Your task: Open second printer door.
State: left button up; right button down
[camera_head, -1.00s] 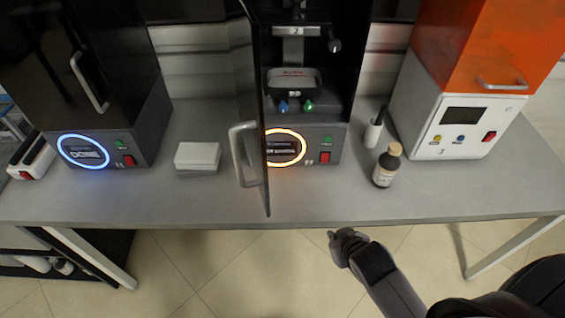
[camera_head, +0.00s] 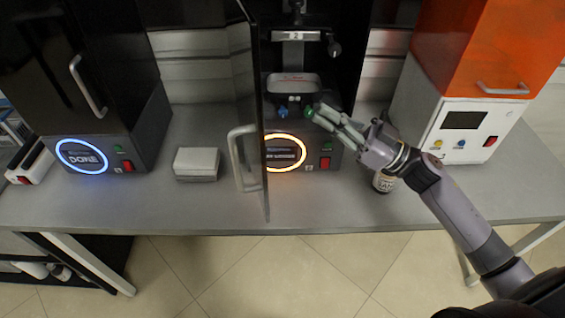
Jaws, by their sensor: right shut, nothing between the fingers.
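The second printer (camera_head: 313,161), marked 2, stands in the middle of the table with a glowing orange ring on its base. Its black door (camera_head: 252,95) stands swung open toward me on the left side, with a metal handle (camera_head: 239,160). Inside are a build platform and a tray with a blue and a green knob. My right gripper (camera_head: 315,117) is shut and empty, in front of the open printer at its right side, apart from the door. My left gripper is not in view.
A bottle (camera_head: 383,182) stands under my right arm, partly hidden. A white box (camera_head: 197,163) lies left of the door. A black printer (camera_head: 120,152) with a blue ring reading DONE stands left; an orange and white printer (camera_head: 461,145) stands right. The front table strip is mostly clear.

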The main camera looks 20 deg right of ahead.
jog(key=s+d+n+g, duration=0.2)
jog(key=s+n+g, duration=0.6)
jog(key=g, duration=0.5)
jog(key=a+f+m+p, duration=0.1)
jog(key=a+p, duration=0.3)
jog(key=a, duration=1)
jog(key=shift+s+y+p, duration=0.25)
jog(key=shift+y+p, duration=0.05)
